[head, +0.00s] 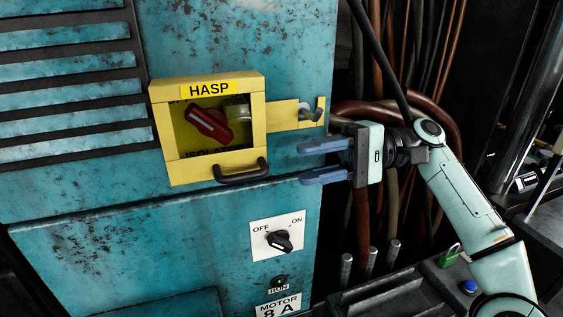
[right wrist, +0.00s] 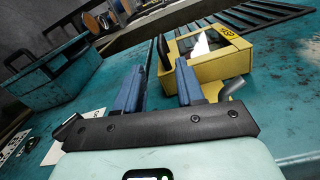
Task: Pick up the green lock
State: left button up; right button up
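The green lock (head: 449,255) is small and sits at the lower right of the head view, on a dark ledge beside a blue button. My right forearm passes just to the right of it. My right gripper (head: 301,164) is open and empty, with its blue fingers pointing left in front of the blue cabinet, well above and left of the lock. In the right wrist view the two fingers (right wrist: 157,66) are spread with nothing between them that I can tell is held. The lock cannot be made out in that view. My left gripper is not in view.
A yellow HASP box (head: 210,165) with a red switch and black handle (head: 242,171) is on the blue cabinet (head: 100,240). Its metal hasp (head: 311,113) sticks out just above my right fingers. Cables hang behind the gripper. Upright metal pegs (head: 369,262) stand left of the lock.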

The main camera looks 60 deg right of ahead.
aim_at(447, 259)
jog(key=k, duration=1)
